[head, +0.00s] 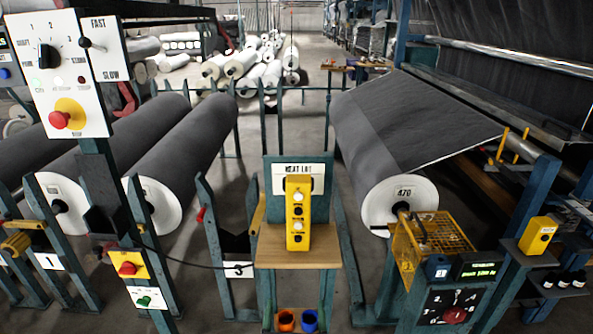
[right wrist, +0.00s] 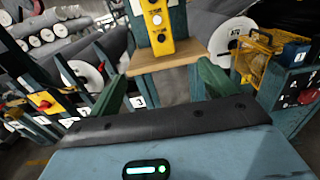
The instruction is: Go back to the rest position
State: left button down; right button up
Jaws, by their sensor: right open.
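My right gripper (right wrist: 160,72) shows in the right wrist view. Its two green fingers stand wide apart, open, with nothing between them. Beyond the fingers is a wooden shelf (right wrist: 165,82) with a yellow pendant box (right wrist: 155,22) standing upright on it. The gripper is apart from both as far as this view shows. In the head view the same yellow pendant (head: 298,215) stands on the shelf (head: 298,258), against a teal post, with no gripper at it. I cannot make out my left gripper in either view.
A large grey roll (head: 398,190) hangs at the right, beside a yellow mesh guard (head: 430,245). More grey rolls (head: 180,150) lie in teal stands at the left. A control panel (head: 70,75) stands at the upper left. Orange and blue cups (head: 298,320) sit low in front.

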jog(key=w+d+f+n+h, duration=0.1)
jog(key=d+f+n, duration=0.25)
jog(key=d, duration=0.85)
jog(key=w+d+f+n+h, duration=0.15)
jog(key=d+f, duration=0.25)
jog(key=d, duration=0.8)
jog(key=s+d+f+m+g+y, duration=0.1)
jog(key=s+d+f+m+g, duration=0.1)
jog(key=s+f+m+g, duration=0.4)
jog(key=s+d+f+m+g+y, duration=0.1)
jog(key=s+d+f+m, duration=0.1)
jog(key=s+f+m, duration=0.65)
jog(key=s+d+m+g+y, duration=0.25)
jog(key=s+d+m, duration=0.25)
jog(key=s+m, duration=0.9)
pick_arm(q)
jog(key=shift+w+d+r+n, duration=0.1)
jog(key=shift+d+n, duration=0.3)
jog(key=shift+d, duration=0.55)
pick_arm(e)
jog(key=w+a+m+t, duration=0.1)
jog(key=w+a+m, duration=0.2)
jog(key=a+m, duration=0.7)
jog(key=shift+a+r, duration=0.2)
jog(key=shift+a, duration=0.8)
jog(key=shift+w+y, duration=0.1)
jog(key=shift+y, duration=0.2)
